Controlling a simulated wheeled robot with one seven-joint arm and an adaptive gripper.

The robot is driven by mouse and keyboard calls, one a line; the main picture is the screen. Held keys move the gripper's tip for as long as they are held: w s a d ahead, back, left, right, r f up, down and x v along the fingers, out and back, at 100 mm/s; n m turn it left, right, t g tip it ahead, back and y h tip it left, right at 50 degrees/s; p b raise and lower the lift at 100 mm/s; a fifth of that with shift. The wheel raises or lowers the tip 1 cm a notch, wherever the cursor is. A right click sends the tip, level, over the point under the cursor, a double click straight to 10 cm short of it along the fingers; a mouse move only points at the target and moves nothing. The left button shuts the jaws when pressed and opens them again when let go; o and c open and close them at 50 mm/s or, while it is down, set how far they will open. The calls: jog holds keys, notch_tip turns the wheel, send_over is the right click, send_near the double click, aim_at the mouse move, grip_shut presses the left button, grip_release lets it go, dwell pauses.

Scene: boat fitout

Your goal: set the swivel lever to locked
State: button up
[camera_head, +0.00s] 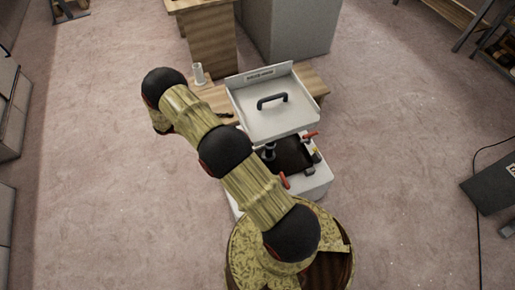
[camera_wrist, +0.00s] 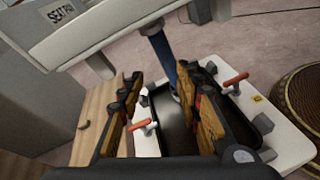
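Two red-handled levers sit on a white base box. One red lever (camera_head: 311,135) is at its right rear edge and the other red lever (camera_head: 284,180) at its front left. In the wrist view one red lever (camera_wrist: 143,124) shows between my fingers and the other red lever (camera_wrist: 235,79) is to the right of them. I cannot tell which is the swivel lever, or read its setting. My gripper (camera_wrist: 158,86) is open, its fingers apart over the box, with no visible grip on anything.
A white seat panel (camera_head: 270,121) with a black handle (camera_head: 272,101) stands over the box's rear. The box holds a dark recess (camera_head: 293,153).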

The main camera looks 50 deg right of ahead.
jog(key=s+d+f+n+h+b, duration=0.2)
jog(key=s+f, duration=0.1)
jog(key=f, duration=0.9)
jog(key=s+d+f+n+h+b, duration=0.1)
jog(key=s+f+h+b, duration=0.1)
jog(key=f, duration=1)
jog(key=b+x, duration=0.1)
jog(key=x, duration=0.5)
jog(key=shift+s+d+f, duration=0.15)
jog(key=shift+s+d, duration=0.05)
jog(key=shift+d, duration=0.15)
jog(key=shift+s+d, duration=0.3)
jog(key=shift+d, duration=0.15)
jog(key=c, duration=0.3)
grip_shut()
